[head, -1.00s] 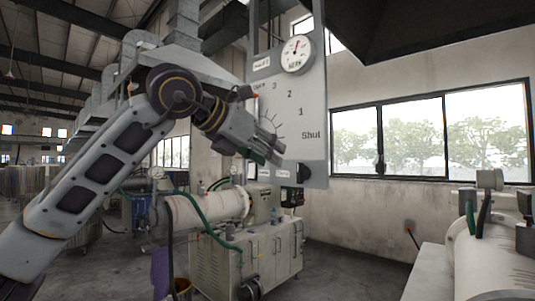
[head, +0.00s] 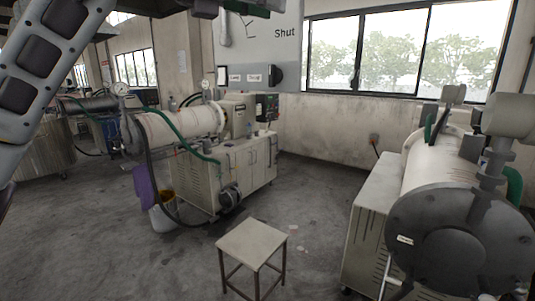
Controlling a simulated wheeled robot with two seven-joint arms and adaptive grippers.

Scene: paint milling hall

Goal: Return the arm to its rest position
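My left arm comes in from the left edge and runs up out of the top of the head view. Only the underside of what looks like my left gripper (head: 240,6) shows at the top edge, in front of the grey panel (head: 260,48). Its fingers are mostly cut off, so I cannot tell whether it is open or shut. The panel shows the word "Shut" and a black knob (head: 275,75) low down; its upper part is out of view. My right arm and gripper are not in view.
A stool (head: 252,243) stands on the floor in front. A large grey-ended mill (head: 455,235) on a cabinet fills the right. Another horizontal mill (head: 180,126) and a cabinet (head: 235,172) stand behind, with a white bucket (head: 163,216) and hoses. Bare floor lies at left front.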

